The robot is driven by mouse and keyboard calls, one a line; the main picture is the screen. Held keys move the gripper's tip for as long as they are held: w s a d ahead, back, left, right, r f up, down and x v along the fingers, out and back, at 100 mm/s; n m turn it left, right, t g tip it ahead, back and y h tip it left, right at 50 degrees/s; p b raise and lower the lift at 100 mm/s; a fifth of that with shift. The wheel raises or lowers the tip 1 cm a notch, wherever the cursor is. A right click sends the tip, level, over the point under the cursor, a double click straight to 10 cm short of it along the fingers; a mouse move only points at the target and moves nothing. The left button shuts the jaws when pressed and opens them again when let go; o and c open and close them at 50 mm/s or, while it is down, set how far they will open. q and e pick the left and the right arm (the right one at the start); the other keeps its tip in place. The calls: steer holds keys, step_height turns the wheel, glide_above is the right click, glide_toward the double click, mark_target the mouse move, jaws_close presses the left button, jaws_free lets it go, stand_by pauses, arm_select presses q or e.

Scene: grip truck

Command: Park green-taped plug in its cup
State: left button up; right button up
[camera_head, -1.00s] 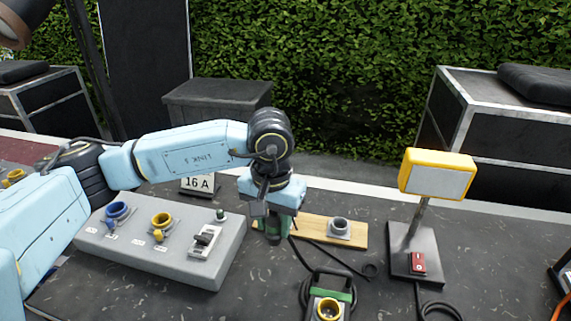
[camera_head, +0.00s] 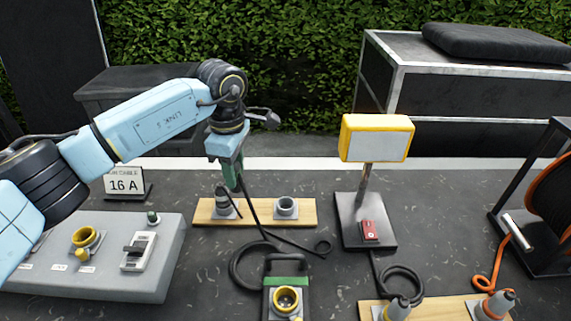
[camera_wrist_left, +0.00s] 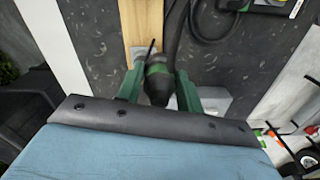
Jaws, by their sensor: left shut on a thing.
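My left gripper (camera_head: 231,178) is shut on the green-taped plug, above the wooden board (camera_head: 254,221). In the left wrist view, the dark plug (camera_wrist_left: 158,84) with a green band sits between the green fingers. Its black cable hangs down toward the table. The board bears two grey cups. The right cup (camera_head: 286,209) looks empty. The held plug is largely hidden by the fingers in the head view. My right gripper is out of view.
A green-striped box (camera_head: 286,283) with a yellow socket stands in front. A yellow lamp (camera_head: 377,138) on a black base stands to the right. A grey socket panel (camera_head: 108,262) lies left. Another board (camera_head: 440,309) with two cupped plugs is at front right. Loose cable lies between.

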arm_select(q)
steer(key=w+d+f+n+b, duration=0.1)
steer(key=w+d+n+b, duration=0.25)
steer(key=d+n, duration=1.05)
steer(key=a+f+n+b, duration=0.1)
steer(key=a+f+n, duration=0.1)
steer(key=f, duration=0.1)
steer(key=a+f+n+b, duration=0.1)
steer(key=f, duration=0.1)
steer(key=shift+w+b, duration=0.3)
steer(key=shift+b, duration=0.05)
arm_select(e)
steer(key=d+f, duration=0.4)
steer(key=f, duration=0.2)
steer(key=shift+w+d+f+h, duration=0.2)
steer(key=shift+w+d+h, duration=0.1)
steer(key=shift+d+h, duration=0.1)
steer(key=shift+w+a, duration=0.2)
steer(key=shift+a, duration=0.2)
arm_select(q)
steer(key=shift+f, duration=0.25)
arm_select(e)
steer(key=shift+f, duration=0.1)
arm_select(q)
steer(key=shift+a+f+b, duration=0.15)
steer(key=shift+f+b, duration=0.15)
steer(key=shift+b, duration=0.05)
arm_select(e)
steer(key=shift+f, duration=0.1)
